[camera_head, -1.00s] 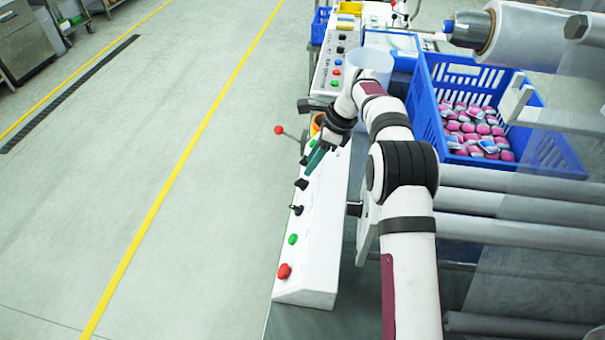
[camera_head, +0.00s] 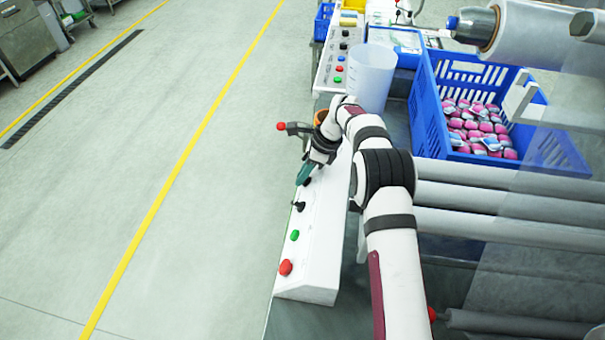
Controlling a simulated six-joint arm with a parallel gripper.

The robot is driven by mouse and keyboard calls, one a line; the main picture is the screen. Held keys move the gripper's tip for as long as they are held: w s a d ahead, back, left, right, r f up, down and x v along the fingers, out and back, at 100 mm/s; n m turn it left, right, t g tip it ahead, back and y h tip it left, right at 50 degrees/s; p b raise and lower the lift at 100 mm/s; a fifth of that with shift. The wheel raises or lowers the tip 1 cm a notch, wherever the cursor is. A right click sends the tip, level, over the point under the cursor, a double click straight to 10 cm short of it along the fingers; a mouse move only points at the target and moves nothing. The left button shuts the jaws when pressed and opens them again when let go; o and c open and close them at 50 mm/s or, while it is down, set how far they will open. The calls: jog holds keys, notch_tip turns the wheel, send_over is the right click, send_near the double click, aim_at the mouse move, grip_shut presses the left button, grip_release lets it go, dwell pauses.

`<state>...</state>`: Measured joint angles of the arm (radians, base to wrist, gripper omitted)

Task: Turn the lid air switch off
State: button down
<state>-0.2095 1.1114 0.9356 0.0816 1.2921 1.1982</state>
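A white sloped control panel (camera_head: 312,252) stands in the middle of the view. Near its front end are a red button (camera_head: 285,267), a green button (camera_head: 295,235) and a small black switch (camera_head: 299,205). My gripper (camera_head: 304,174), with green fingertips, is low over the panel just beyond that black switch. My wrist and gripper cover the panel's farther controls, so any switch under the fingertips is mostly hidden. No label shows which switch is the lid air switch. The fingers are too small and overlapped to tell whether they are open or shut.
A red-knobbed lever (camera_head: 281,126) sticks out left near my wrist. A translucent white container (camera_head: 371,78) stands behind my arm. A blue crate (camera_head: 425,112) of pink packs and several rollers (camera_head: 500,199) lie right. The floor left of the panel is clear.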

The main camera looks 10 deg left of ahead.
jog(key=shift+w+f+g, duration=0.1)
jog(key=shift+w+g, duration=0.1)
jog(key=shift+g, duration=0.1)
jog(key=shift+n+g, duration=0.3)
dwell(0.3)
jog(key=c, duration=0.9)
grip_release()
jog(key=shift+s, duration=0.1)
